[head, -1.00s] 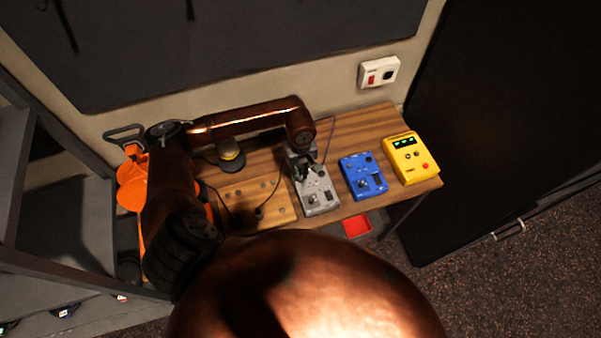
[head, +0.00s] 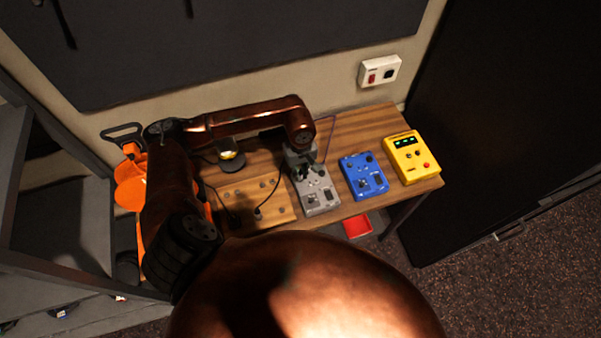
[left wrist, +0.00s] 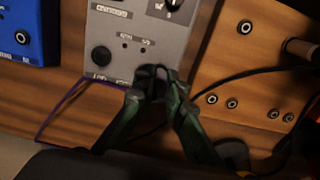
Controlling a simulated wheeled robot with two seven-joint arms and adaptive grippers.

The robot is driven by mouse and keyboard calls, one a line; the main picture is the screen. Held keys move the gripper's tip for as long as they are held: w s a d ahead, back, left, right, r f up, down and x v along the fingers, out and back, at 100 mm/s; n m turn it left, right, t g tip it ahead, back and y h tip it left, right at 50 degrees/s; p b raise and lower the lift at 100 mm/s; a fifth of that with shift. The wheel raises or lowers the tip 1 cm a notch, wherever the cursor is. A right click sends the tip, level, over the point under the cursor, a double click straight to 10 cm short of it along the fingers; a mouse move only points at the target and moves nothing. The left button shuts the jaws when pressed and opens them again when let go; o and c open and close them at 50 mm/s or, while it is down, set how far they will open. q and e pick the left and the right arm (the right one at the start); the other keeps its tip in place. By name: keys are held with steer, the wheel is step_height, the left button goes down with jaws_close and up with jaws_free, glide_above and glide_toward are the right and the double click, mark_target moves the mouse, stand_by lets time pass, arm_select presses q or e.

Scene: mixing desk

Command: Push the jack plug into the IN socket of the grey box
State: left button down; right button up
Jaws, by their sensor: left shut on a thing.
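The grey box (head: 320,199) lies on the wooden desk, with my left gripper (head: 309,168) over its far end. In the left wrist view, the grey box (left wrist: 135,42) has a dark round part, two small holes and blurred labels. I cannot tell which label reads IN. My left gripper (left wrist: 155,76) is at the box's edge, its fingertips close together and shut on a small dark thing, seemingly the jack plug. The fingers hide most of it, so I cannot tell whether it touches a socket. My right gripper is not in view.
A blue box (head: 363,177) and a yellow box (head: 412,158) stand right of the grey box. A wooden board (head: 247,196) with round holes and a black cable (left wrist: 245,75) lies on the other side. A thin purple cable (left wrist: 62,106) loops beside the grey box.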

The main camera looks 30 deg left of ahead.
arm_select(q)
steer(key=shift+f+b, duration=0.4)
steer(key=shift+f, duration=0.05)
steer(key=c, duration=1.9)
jaws_free()
step_height(320, 180, up, 12)
steer(key=shift+r, duration=0.1)
